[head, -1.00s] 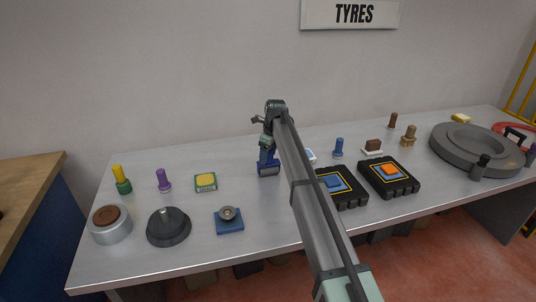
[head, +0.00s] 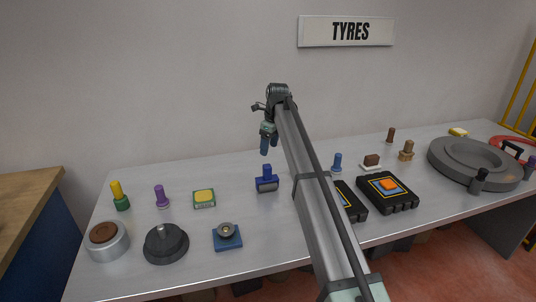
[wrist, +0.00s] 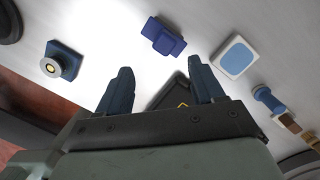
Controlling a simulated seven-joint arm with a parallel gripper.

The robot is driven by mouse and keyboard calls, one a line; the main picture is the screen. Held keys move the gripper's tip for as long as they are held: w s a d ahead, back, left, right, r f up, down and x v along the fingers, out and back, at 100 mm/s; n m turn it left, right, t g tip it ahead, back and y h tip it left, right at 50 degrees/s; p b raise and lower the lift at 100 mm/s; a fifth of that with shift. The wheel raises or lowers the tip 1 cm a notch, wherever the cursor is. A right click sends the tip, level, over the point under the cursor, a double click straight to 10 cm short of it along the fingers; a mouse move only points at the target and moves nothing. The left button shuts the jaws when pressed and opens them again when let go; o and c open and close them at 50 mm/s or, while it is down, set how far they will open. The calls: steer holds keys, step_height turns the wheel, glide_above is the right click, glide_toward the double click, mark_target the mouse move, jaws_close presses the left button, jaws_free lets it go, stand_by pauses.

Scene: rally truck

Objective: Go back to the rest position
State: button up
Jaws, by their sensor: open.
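My gripper (head: 266,143) hangs above the grey table (head: 190,255), behind and above a dark blue block with a raised top (head: 267,180). In the wrist view my gripper (wrist: 160,82) shows two dark blue fingers spread apart with nothing between them. The dark blue block stands on the table beyond the fingertips in the wrist view (wrist: 163,37), apart from them. My arm hides part of the table's middle in the head view.
Left stand yellow-green (head: 120,196) and purple (head: 161,197) pegs, a yellow-topped block (head: 204,198), a dark cone (head: 166,244) and a blue-based part (head: 227,237). Right are black cases (head: 388,192), a blue peg (head: 337,162) and a large grey disc (head: 474,163). Space above the table is clear.

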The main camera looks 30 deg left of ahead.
steer(key=s+d+f+n+g+y, duration=0.1)
steer(key=s+d+f+n+g, duration=0.4)
steer(key=s, duration=0.8)
steer(key=s+d+f+n+g+y, duration=0.1)
steer(key=s+d+f+g, duration=0.1)
steer(key=s+d+f, duration=0.85)
steer(key=s+d+f+n+g+y, duration=0.1)
steer(key=s+d+f+n+g, duration=0.25)
steer(key=s, duration=1.25)
steer(key=d+f+n+t, duration=0.2)
steer(key=d+f+t, duration=0.1)
steer(key=d+f, duration=2.05)
steer(key=s+d+f+n+h, duration=0.2)
steer(key=s+d+f+n, duration=0.1)
steer(key=s+d+f, duration=0.3)
steer(key=s+d+f+n+h, duration=0.2)
steer(key=s+d+f, duration=0.4)
steer(key=d+f, duration=0.4)
steer(key=d+n, duration=0.1)
steer(key=d, duration=0.3)
steer(key=shift+s+f+t+h, duration=0.3)
steer(key=shift+s+f+t, duration=0.05)
steer(key=shift+s, duration=0.05)
